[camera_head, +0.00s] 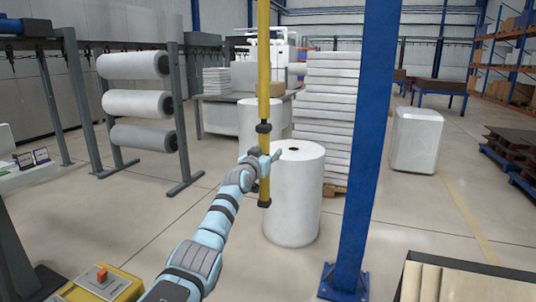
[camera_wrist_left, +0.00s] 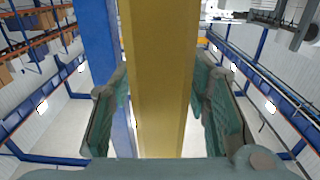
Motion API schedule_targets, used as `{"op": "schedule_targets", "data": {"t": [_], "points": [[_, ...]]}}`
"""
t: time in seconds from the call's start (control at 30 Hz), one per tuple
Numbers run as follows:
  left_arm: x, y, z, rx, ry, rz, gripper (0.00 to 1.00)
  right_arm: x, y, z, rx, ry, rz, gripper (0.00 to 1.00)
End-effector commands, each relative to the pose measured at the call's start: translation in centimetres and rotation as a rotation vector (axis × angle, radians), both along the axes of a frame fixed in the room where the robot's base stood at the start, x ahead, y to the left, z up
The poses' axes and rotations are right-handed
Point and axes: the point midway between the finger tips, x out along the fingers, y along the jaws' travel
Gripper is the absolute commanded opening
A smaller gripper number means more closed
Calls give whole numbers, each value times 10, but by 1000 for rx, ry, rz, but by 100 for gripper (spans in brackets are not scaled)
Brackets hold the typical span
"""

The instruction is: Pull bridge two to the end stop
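A long yellow vertical bar (camera_head: 264,80) with black bands hangs down from above the top of the head view. Its lower end, with a black cap, is just below my left gripper (camera_head: 262,162). In the left wrist view the yellow bar (camera_wrist_left: 160,80) runs between the two grey-green fingers of my left gripper (camera_wrist_left: 160,105), and the fingertips close in on its two sides. No label marks anything as bridge two, and the bar's upper end and the end stop are out of view. My right gripper is not in view.
A blue post (camera_head: 366,140) stands close to the right of the bar. A large white roll (camera_head: 295,195) stands on the floor behind it. A rack with several rolls (camera_head: 135,103) is at the left. An open box (camera_head: 465,285) is at the front right. Clear floor (camera_head: 430,215) lies right of the post.

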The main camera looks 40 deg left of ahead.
Motion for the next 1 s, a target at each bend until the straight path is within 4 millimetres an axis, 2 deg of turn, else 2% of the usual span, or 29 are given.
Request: {"op": "schedule_targets", "data": {"t": [0.27,0.43,0.57,0.8,0.9,1.0], "points": [[0,0,-1,1,1,0,45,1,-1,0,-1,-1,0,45],[-12,-4,-1,5,2,-2,45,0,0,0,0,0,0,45],[-34,-11,-1,8,2,0,45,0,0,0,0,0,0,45],[-89,-30,-2,9,6,0,45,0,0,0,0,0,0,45],[-105,-36,-2,8,5,1,45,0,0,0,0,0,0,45],[-113,-39,-1,3,3,1,45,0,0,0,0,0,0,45]]}}
